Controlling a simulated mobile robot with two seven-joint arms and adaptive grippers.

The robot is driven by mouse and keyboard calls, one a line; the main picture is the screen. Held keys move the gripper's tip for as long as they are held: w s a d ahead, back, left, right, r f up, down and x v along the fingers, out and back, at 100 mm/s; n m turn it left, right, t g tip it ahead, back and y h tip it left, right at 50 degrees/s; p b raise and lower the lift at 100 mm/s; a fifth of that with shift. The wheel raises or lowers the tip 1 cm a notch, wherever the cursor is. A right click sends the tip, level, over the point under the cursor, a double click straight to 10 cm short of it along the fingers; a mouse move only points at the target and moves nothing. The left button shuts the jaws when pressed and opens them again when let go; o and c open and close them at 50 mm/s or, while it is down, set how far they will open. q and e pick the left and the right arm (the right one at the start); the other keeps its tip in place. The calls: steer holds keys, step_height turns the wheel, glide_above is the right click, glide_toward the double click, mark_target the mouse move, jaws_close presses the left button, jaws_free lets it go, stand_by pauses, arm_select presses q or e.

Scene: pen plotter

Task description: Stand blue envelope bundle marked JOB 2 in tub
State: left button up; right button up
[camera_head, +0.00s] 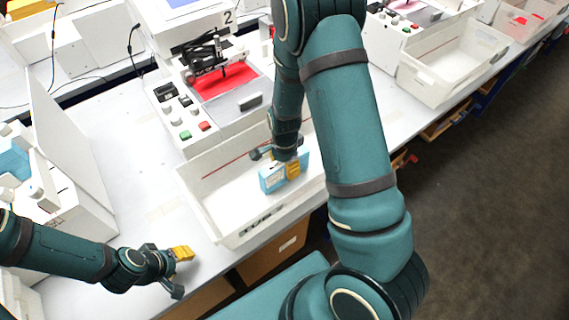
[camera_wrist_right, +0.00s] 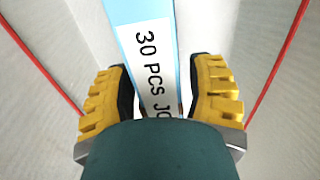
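The blue envelope bundle (camera_head: 271,179) is inside the white tub (camera_head: 232,235) in the head view, toward the tub's right part. It looks upright. In the right wrist view the bundle (camera_wrist_right: 152,45) shows a white label reading "30 PCS JO", the rest hidden by my gripper. Whether the bundle touches the tub floor I cannot tell. My left gripper (camera_head: 180,272) is empty over the table's front edge, left of the tub; its opening is unclear.
A plotter (camera_head: 222,82) marked 2 with a red sheet stands behind the tub. Another white tub (camera_head: 430,75) stands at the back right. A white box with a raised lid (camera_head: 68,150) is at the left. Bare table (camera_head: 125,150) lies between it and the plotter.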

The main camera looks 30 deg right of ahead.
arm_select(q)
steer(key=shift+r, duration=0.2)
arm_select(e)
steer(key=shift+r, duration=0.25)
arm_select(q)
steer(key=r+p, duration=0.2)
steer(key=shift+w+r+p, duration=0.2)
steer(key=shift+r+p, duration=0.1)
steer(key=shift+p, duration=0.1)
arm_select(e)
step_height(320, 180, up, 10)
steer(key=shift+r, duration=0.2)
arm_select(q)
steer(key=shift+r, duration=0.15)
arm_select(e)
steer(key=shift+r, duration=0.7)
